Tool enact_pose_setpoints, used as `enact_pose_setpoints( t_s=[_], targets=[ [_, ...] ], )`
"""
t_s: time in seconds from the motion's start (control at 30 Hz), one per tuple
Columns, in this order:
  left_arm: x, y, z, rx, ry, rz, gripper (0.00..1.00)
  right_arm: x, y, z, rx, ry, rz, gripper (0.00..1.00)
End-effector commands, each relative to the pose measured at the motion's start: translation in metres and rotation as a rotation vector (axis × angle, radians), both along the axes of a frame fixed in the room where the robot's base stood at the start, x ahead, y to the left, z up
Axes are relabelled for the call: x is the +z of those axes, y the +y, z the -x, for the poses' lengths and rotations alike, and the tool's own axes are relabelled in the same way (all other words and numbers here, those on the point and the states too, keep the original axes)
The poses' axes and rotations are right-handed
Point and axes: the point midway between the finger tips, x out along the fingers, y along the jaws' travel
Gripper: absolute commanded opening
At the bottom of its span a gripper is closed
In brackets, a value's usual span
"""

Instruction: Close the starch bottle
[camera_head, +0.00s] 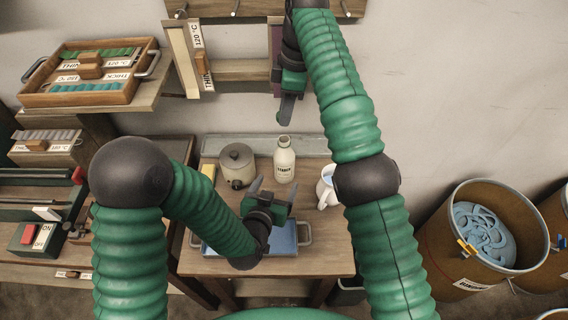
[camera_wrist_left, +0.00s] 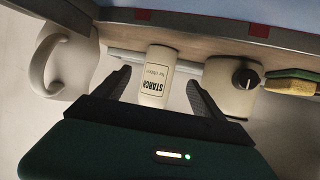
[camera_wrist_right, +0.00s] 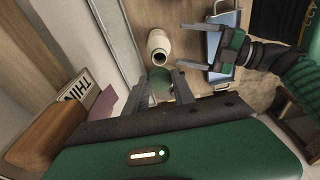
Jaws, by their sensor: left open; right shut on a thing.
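The cream starch bottle (camera_head: 284,164) stands upright on the bench; its dark open mouth shows in the right wrist view (camera_wrist_right: 158,46). My left gripper (camera_head: 274,188) is open just in front of it, with its fingers pointing at the bottle. In the left wrist view the bottle (camera_wrist_left: 157,78) appears between the two spread fingers (camera_wrist_left: 161,92), with its top hidden by my gripper. My right gripper (camera_head: 287,108) is high above the bottle. It is shut on a small green piece (camera_wrist_right: 160,84), which looks like the cap, but I cannot be sure.
A blue tray (camera_head: 284,240) lies in front, partly under my left arm. Wooden racks (camera_head: 240,72) hang on the wall behind.

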Motion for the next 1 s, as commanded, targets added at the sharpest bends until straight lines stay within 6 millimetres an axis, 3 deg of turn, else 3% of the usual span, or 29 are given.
enact_pose_setpoints(
  t_s=[0.3, 0.43, 0.83, 1.0],
  targets=[
    [-0.024, -0.015, -0.056, 0.001, -0.001, 0.001, 0.80, 0.001, 0.000, 0.000, -0.001, -0.001, 0.000, 0.00],
    [-0.031, -0.019, -0.071, 0.001, 0.000, 0.000, 0.80, 0.001, 0.000, 0.000, -0.001, -0.001, 0.000, 0.00],
    [-0.034, -0.022, -0.080, 0.000, 0.000, -0.001, 0.80, 0.001, 0.000, 0.000, -0.001, -0.001, 0.000, 0.00],
    [-0.034, -0.022, -0.080, 0.000, 0.000, -0.001, 0.59, 0.001, 0.000, 0.000, -0.001, -0.001, 0.000, 0.00]
  ],
)
